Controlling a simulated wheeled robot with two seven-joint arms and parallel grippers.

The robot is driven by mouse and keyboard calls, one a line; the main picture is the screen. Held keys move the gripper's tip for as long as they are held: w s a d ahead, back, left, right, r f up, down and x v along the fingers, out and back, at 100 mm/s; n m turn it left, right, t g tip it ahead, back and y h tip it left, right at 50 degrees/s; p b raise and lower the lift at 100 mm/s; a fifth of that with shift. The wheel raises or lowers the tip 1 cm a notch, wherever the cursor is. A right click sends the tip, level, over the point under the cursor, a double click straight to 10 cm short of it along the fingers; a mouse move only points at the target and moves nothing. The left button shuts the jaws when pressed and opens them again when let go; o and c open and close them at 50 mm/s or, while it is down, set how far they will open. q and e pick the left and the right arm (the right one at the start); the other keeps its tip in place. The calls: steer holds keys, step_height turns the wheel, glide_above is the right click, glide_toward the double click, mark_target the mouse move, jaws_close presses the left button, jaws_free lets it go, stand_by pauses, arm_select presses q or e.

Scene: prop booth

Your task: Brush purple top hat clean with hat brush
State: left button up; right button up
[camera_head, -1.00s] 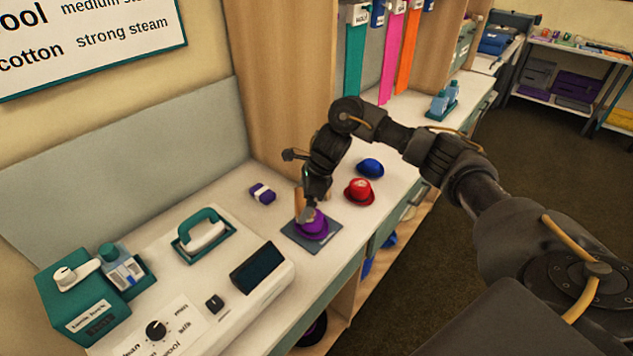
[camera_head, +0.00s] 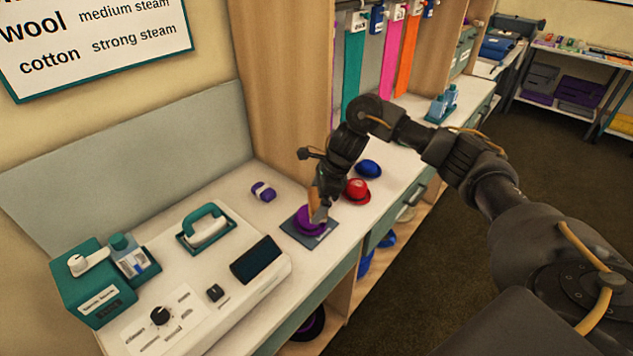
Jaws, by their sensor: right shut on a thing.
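The purple top hat (camera_head: 305,222) sits on a dark grey mat (camera_head: 324,238) on the white counter. My right gripper (camera_head: 318,208) comes down over the hat and hides part of it. It is shut on the hat brush (camera_head: 313,196), whose light wooden part shows beside the fingers. The brush is at the hat's right side; I cannot tell whether it touches the felt. My left gripper is not in view.
A red hat (camera_head: 357,191) and a blue hat (camera_head: 369,169) stand behind the mat. A purple-and-white item (camera_head: 263,191) lies on the counter. A steam station with a teal-handled iron (camera_head: 206,228) fills the front left. A wooden partition (camera_head: 285,90) rises behind.

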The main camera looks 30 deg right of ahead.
step_height(320, 180, up, 2)
steer(key=shift+w+r+p, duration=0.1)
steer(key=shift+p, duration=0.45)
steer(key=shift+r+p, duration=0.6)
steer(key=shift+r, duration=0.2)
steer(key=shift+r+p, duration=0.45)
steer(key=shift+r, duration=0.1)
